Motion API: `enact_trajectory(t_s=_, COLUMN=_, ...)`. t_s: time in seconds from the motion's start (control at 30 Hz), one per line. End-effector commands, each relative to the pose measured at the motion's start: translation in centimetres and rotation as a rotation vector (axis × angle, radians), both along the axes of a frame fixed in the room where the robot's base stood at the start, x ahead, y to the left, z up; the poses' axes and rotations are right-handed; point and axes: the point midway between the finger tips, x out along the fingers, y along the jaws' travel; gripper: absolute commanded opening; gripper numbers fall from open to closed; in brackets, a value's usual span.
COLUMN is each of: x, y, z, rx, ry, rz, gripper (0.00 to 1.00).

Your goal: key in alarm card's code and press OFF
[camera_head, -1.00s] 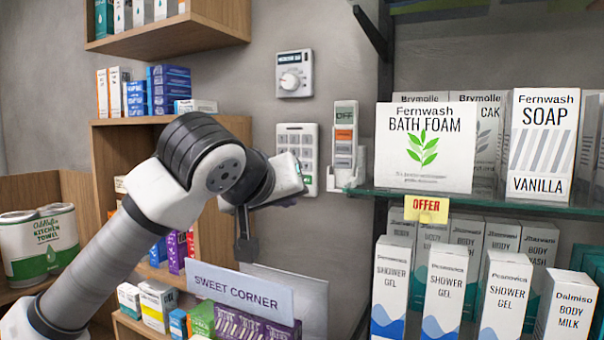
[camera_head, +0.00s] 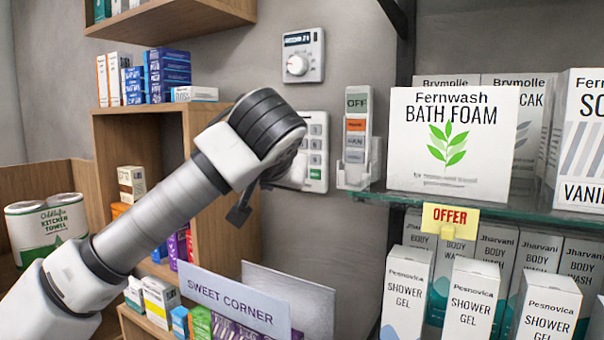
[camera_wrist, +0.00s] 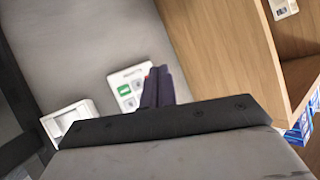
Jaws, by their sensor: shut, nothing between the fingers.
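The white wall keypad (camera_head: 317,158) with grey keys is partly hidden by my arm in the head view. In the wrist view the keypad (camera_wrist: 124,90) is tilted, with a green key and a bit of red beside my fingers, which cover part of it. My gripper (camera_wrist: 158,78) is shut and empty, its dark fingers in front of the keypad; I cannot tell whether they touch it. A white handset (camera_head: 356,120) marked OFF, with an orange button, stands in a holder right of the keypad. I cannot make out an alarm card.
A white dial unit (camera_head: 303,55) is on the wall above the keypad. A glass shelf (camera_head: 400,199) with boxes juts out at right, close to the handset. A wooden shelf unit (camera_head: 190,135) stands left of the keypad. A SWEET CORNER sign (camera_head: 230,300) is below my arm.

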Motion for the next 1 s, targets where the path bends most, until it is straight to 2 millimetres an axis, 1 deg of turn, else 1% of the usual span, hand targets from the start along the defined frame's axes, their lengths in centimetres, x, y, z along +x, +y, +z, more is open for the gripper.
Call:
enact_trajectory(t_s=0.17, x=1.4, y=-1.0, z=0.1, rx=-0.003, ry=0.002, rz=-0.003, gripper=0.0)
enact_trajectory(t_s=0.4, x=4.3, y=-3.0, z=0.1, rx=-0.004, ry=0.003, rz=-0.004, gripper=0.0)
enact_trajectory(t_s=0.6, x=6.2, y=-4.1, z=0.2, rx=-0.001, ry=0.001, rz=0.0, gripper=0.0)
enact_trajectory(t_s=0.8, x=7.0, y=-4.7, z=0.1, rx=0.0, ry=0.0, rz=-0.001, gripper=0.0)
enact_trajectory(t_s=1.0, x=7.1, y=-4.8, z=0.0, rx=-0.002, ry=0.0, rz=-0.001, gripper=0.0)
